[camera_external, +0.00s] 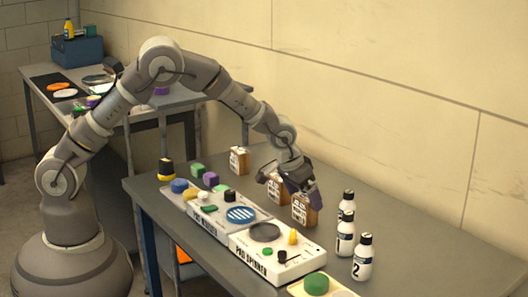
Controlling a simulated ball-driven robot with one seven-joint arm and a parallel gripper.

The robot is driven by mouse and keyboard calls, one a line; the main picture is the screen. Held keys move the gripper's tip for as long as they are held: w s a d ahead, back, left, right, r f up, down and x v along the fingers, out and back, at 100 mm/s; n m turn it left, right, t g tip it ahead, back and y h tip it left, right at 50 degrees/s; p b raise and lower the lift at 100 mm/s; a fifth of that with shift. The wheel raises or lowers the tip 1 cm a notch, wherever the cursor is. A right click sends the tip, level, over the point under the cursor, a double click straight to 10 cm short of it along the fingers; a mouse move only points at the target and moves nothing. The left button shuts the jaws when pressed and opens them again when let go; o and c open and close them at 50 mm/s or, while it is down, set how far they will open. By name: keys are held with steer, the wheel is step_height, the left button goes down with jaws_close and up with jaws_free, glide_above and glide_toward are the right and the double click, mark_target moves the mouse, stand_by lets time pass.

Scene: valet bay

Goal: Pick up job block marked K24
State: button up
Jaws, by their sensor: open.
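Three brown job blocks with white printed labels stand in a row towards the wall side of the grey bench. One block (239,160) stands apart at the far end. A second block (276,188) and a third block (304,209) stand close together under my gripper (288,190). The label print is too small to read, so I cannot tell which block is K24. My gripper is open, pointing down, close over these two nearer blocks. It partly hides their tops, and I cannot tell whether it touches either one.
A white unit marked PAD SPINNER (277,252) and a PAD WASHER unit (207,215) line the bench front, with several coloured pads around them. White bottles (345,223) stand right of the blocks, one marked 2 (363,257). Bare bench lies at the right.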

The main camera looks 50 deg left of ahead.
mark_target(305, 197)
steer(key=b+x, duration=0.1)
steer(key=x, duration=0.3)
steer(key=shift+w+a+f+b, duration=0.1)
steer(key=shift+w+f+b, duration=0.1)
steer(key=shift+b, duration=0.15)
steer(key=shift+s+r, duration=0.1)
steer(key=shift+r, duration=0.05)
steer(key=shift+c, duration=0.7)
steer(key=c, duration=0.9)
